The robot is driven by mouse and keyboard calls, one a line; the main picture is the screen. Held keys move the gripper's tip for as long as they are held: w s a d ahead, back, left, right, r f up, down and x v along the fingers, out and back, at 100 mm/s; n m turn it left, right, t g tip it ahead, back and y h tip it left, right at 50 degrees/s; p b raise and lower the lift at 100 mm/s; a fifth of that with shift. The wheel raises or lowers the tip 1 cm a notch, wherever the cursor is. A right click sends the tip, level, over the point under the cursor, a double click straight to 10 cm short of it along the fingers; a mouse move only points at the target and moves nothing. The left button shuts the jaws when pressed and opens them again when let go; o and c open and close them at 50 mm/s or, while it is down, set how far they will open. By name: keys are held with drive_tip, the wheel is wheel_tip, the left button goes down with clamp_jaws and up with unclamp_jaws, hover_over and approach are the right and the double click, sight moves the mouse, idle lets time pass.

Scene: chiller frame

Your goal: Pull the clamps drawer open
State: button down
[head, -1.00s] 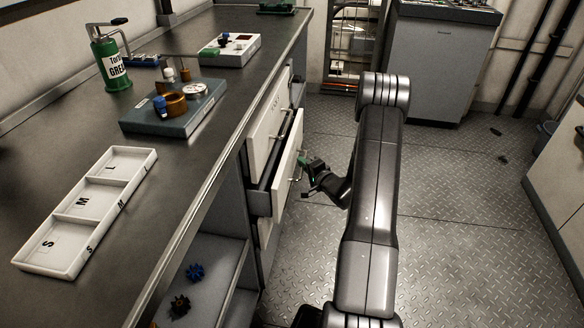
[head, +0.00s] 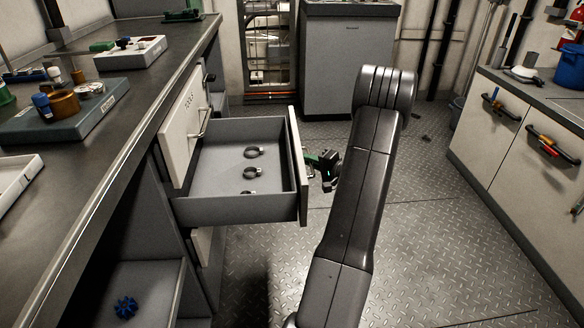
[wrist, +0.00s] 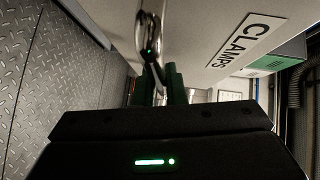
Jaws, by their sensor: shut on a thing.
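The clamps drawer (head: 235,211) stands well out from the bench in the head view, with several dark ring clamps (head: 252,173) lying on its grey floor. Its white front carries the word CLAMPS (wrist: 245,38) in the wrist view. My gripper (head: 318,160) is at the outer side of that front. In the wrist view its green fingers (wrist: 162,82) are shut on the metal bar handle (wrist: 150,40).
A closed white drawer front (head: 185,130) sits above the open drawer. The workbench (head: 105,125) runs along the left, with a blue gear (head: 125,307) on its lower shelf. White cabinets (head: 515,145) stand at the right.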

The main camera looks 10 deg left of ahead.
drive_tip(key=shift+w+d+b, duration=0.15)
drive_tip(key=shift+w+d, duration=0.05)
drive_tip(key=shift+d, duration=0.5)
drive_tip(key=shift+w+d+b, duration=0.15)
drive_tip(key=shift+d, duration=0.5)
drive_tip(key=c, duration=1.5)
unclamp_jaws()
drive_tip(key=p+v, duration=0.2)
drive_tip(key=v, duration=1.1)
drive_tip(key=shift+s+d, duration=0.3)
drive_tip(key=shift+w+a, duration=0.1)
drive_tip(key=shift+a, duration=0.05)
